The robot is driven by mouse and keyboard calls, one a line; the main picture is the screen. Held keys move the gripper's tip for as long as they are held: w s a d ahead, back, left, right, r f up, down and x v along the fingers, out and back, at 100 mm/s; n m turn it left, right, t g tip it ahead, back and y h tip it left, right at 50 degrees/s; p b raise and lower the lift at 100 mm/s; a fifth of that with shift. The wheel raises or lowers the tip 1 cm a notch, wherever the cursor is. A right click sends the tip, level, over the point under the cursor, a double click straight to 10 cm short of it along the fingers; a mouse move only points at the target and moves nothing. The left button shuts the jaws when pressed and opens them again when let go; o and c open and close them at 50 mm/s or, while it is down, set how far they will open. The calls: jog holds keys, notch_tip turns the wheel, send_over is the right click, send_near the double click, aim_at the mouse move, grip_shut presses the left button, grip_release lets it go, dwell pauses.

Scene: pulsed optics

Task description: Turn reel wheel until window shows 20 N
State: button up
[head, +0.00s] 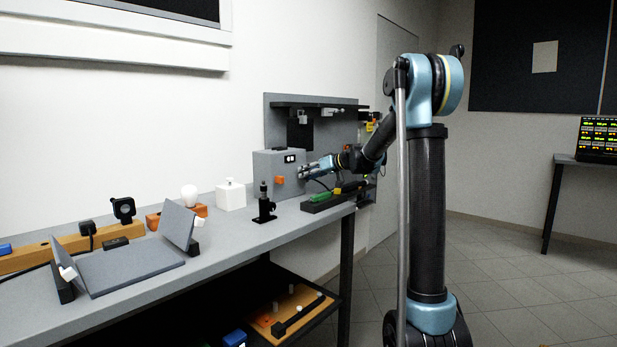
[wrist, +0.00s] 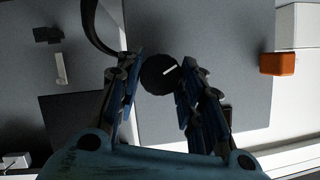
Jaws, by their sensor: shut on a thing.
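The reel wheel is a dark round knob (wrist: 154,74) with a white pointer line, in the wrist view. The line points to the upper right. My gripper (wrist: 160,82) has its two dark-blue fingers on either side of the knob and is shut on it. In the head view my gripper (head: 309,170) is at the front of a grey box (head: 266,172) at the back of the bench. A small window (head: 290,158) on that box shows light marks too small to read. The knob is hidden behind the fingers in the head view.
An orange block (head: 280,180) sits on the box's front. A black post mount (head: 264,205) and a white cube (head: 231,195) stand to the left. A dark tray (head: 322,204) with green and yellow tools lies below my gripper. A dark cable (wrist: 92,30) curves close to the left finger.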

jog(key=m+y, duration=0.1)
jog(key=m, duration=0.2)
jog(key=m+g+y, duration=0.1)
jog(key=m+y, duration=0.1)
jog(key=m, duration=0.1)
jog(key=m+g+y, duration=0.1)
jog(key=m+y, duration=0.1)
jog(key=m, duration=0.2)
jog(key=shift+w+d+f, duration=0.35)
jog(key=shift+w, duration=0.05)
jog(key=shift+m, duration=0.3)
jog(key=o, duration=1.1)
jog(key=shift+f, duration=0.1)
jog(key=shift+c, duration=0.2)
jog(key=shift+a, duration=0.1)
